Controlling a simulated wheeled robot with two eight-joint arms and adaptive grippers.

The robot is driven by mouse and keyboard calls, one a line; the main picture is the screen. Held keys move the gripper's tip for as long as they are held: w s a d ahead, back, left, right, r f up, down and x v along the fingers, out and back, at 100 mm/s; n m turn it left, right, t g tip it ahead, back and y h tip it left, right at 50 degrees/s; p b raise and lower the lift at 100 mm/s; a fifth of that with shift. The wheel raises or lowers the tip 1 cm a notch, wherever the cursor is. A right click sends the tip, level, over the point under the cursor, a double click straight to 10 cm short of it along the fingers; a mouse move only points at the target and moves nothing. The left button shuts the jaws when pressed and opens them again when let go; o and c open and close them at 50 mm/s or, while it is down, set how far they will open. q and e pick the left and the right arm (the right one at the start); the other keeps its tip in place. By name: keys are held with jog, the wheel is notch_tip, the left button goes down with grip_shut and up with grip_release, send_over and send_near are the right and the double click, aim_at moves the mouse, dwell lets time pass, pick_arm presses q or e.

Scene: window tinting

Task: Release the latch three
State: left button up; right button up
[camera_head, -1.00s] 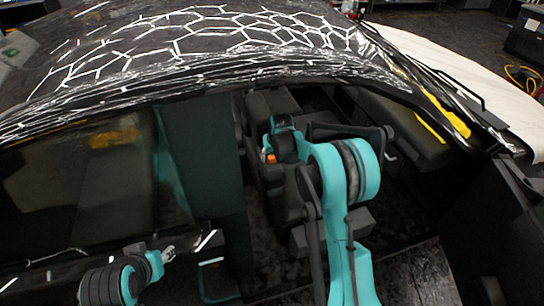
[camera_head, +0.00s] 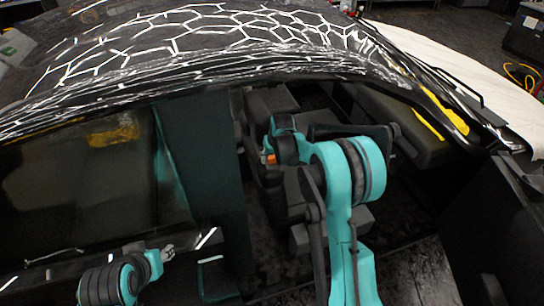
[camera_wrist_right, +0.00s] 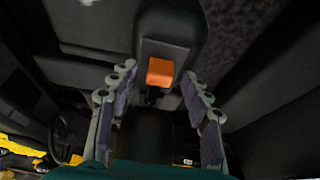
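A dark buckle-like latch with an orange button (camera_wrist_right: 160,71) shows in the right wrist view, just beyond the fingertips. I cannot tell which numbered latch it is. My right gripper (camera_wrist_right: 160,88) is open, with one finger on each side below the button and nothing clearly held between them. In the head view my right arm reaches into the car, and its gripper is mostly hidden behind the wrist; an orange patch (camera_head: 269,159) shows beside it. My left gripper (camera_head: 168,252) is small at lower left, by the car's side; its finger opening is unclear.
Dark seats (camera_head: 405,130) and the door opening's frame surround my right arm. The car roof (camera_head: 200,45) with a white hexagon pattern arches above it. A dark door panel (camera_head: 500,235) stands at right. A steering wheel (camera_wrist_right: 62,138) shows in the right wrist view.

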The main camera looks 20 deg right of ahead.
jog(key=shift+r, duration=0.15)
jog(key=v, duration=0.7)
jog(key=shift+s+r, duration=0.1)
dwell(0.3)
